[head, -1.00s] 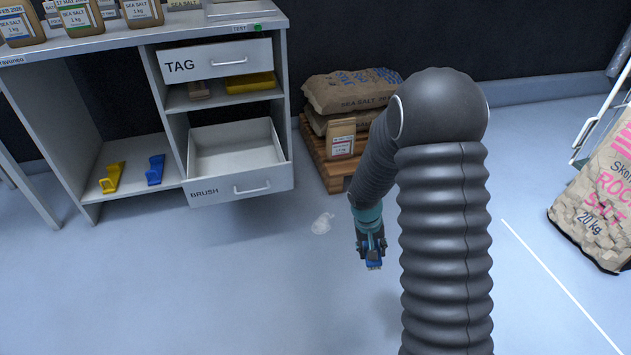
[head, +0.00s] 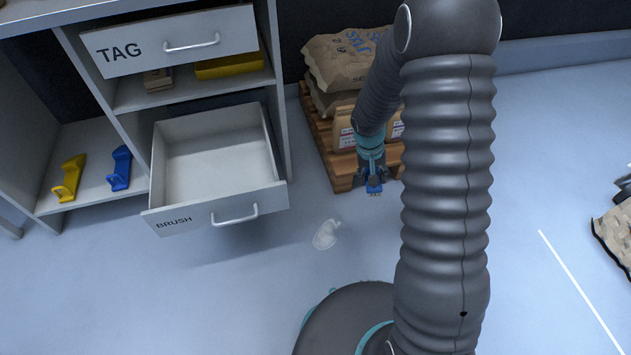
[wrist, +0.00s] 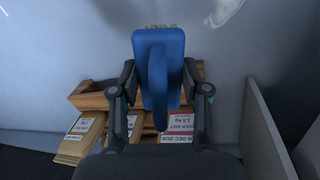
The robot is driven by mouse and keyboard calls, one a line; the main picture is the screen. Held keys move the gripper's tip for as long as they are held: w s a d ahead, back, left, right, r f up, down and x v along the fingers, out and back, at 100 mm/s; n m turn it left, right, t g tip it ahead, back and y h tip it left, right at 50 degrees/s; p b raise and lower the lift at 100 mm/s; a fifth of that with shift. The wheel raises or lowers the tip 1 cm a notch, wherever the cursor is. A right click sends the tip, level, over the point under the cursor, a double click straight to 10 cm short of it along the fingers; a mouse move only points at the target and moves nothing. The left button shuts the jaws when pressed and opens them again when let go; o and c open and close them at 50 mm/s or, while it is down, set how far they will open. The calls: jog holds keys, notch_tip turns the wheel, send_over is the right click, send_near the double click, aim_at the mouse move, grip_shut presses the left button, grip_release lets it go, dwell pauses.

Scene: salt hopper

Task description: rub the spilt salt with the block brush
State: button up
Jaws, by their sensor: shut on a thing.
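The spilt salt (head: 326,234) is a small pale patch on the blue-grey floor in the head view, in front of the open drawer's right side. My gripper (head: 372,176) is shut on the blue block brush (head: 374,189), up and to the right of the salt and apart from it. In the wrist view my gripper's two fingers (wrist: 160,88) close on the handle of the brush (wrist: 150,45). Pale bristles show at its far end.
The drawer labelled BRUSH (head: 248,198) stands open and empty; the TAG drawer (head: 130,50) is above it. A pallet (head: 340,178) with salt sacks (head: 340,62) stands behind my gripper. Yellow (head: 68,178) and blue (head: 120,168) items sit on the low shelf.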

jog(key=w+a+f+n+y, duration=0.1)
jog(key=w+a+f, duration=0.1)
jog(key=a+f, duration=0.6)
jog(key=w+a+f+n+y, duration=0.1)
jog(key=a+f, duration=0.7)
jog(key=f, duration=0.8)
jog(key=shift+w+f+n, duration=0.2)
jog(key=shift+w+n, duration=0.1)
jog(key=shift+w, duration=0.5)
jog(key=shift+a, duration=0.1)
